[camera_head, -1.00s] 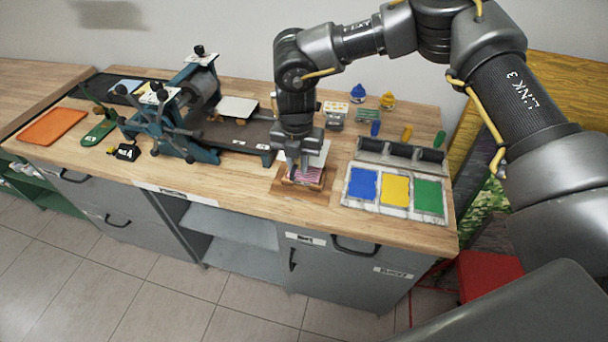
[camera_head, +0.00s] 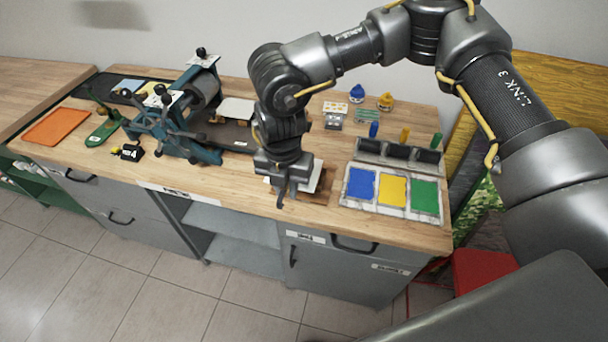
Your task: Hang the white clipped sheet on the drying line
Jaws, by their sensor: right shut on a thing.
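My right gripper (camera_head: 283,195) hangs over the front middle of the wooden bench, pointing down, with its fingers shut. A white sheet (camera_head: 316,176) shows beside and behind the fingers, mostly hidden by the gripper. The grip point itself is hidden, but the sheet is the only thing at the fingers. Its clip cannot be made out. A brown wooden base (camera_head: 327,187) shows at the right of the gripper. The drying line is not in view, and neither is my left gripper.
A blue-green roller press (camera_head: 185,125) stands left of the gripper. To the right lies an ink tray (camera_head: 377,209) with blue, yellow and green pads. An orange sheet (camera_head: 57,127) lies far left. Small bottles (camera_head: 357,93) stand at the back. A red box (camera_head: 480,272) stands at lower right.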

